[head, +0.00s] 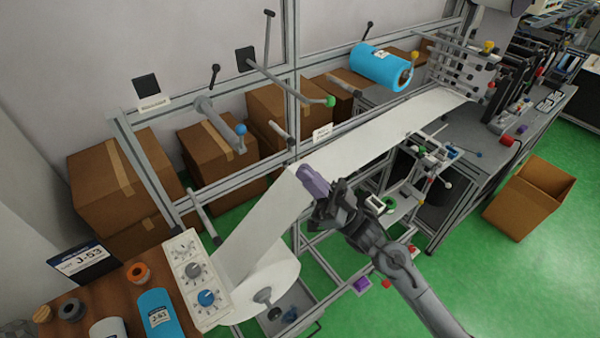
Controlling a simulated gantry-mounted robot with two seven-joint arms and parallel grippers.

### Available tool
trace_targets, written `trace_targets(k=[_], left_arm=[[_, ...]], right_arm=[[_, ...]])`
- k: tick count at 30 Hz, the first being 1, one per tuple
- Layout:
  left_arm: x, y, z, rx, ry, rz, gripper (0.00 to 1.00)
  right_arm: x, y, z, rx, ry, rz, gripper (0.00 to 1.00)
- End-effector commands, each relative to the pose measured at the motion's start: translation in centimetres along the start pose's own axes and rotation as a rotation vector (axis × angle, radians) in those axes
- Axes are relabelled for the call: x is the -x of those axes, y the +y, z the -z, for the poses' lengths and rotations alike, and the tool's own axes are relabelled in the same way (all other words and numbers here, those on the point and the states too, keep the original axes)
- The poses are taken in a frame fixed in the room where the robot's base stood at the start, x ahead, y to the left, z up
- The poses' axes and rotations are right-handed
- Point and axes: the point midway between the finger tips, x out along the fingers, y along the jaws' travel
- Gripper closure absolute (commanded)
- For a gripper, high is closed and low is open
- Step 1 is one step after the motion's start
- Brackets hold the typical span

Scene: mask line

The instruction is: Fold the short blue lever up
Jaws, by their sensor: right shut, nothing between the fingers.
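A short lever with a blue ball knob (240,130) sticks out from a grey cylinder on the frame, left of centre in the head view. Its knob points to the right and slightly down in the picture. My right gripper (307,175) is right of and below this lever, clearly apart from it. Its purple-grey fingertips are shut and empty, in front of the white web. My left gripper is not in view.
A long lever with a green knob (330,101) reaches out right of the blue one. The white web (360,140) runs from the white roll (265,290) to the machine at upper right. Cardboard boxes (105,185) stand behind the frame. A control panel (195,275) is at lower left.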

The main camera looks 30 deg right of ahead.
Motion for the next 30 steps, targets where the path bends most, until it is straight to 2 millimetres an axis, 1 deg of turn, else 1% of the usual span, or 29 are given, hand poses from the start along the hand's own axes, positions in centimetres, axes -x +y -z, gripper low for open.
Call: trace_targets(k=[1,9,14,15,18,22,30], left_arm=[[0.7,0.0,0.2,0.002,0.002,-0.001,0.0],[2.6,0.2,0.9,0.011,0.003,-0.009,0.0],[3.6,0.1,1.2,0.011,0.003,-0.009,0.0],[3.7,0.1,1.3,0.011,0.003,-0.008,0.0],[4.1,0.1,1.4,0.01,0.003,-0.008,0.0],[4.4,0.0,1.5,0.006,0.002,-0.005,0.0],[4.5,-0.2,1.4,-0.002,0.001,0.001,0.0]], right_arm=[[-1.1,0.0,0.3,0.0,0.003,0.002,1.0],[-6.1,0.0,0.4,0.0,0.003,0.001,1.0],[-8.8,0.0,0.3,0.0,0.002,0.0,1.0],[-9.2,0.0,-0.3,-0.003,-0.001,-0.002,1.0],[-10.0,0.0,-1.3,-0.002,-0.001,-0.001,1.0],[-10.7,0.0,-2.2,-0.001,0.0,-0.002,1.0],[-11.1,0.0,-2.9,0.0,-0.001,-0.001,1.0]])
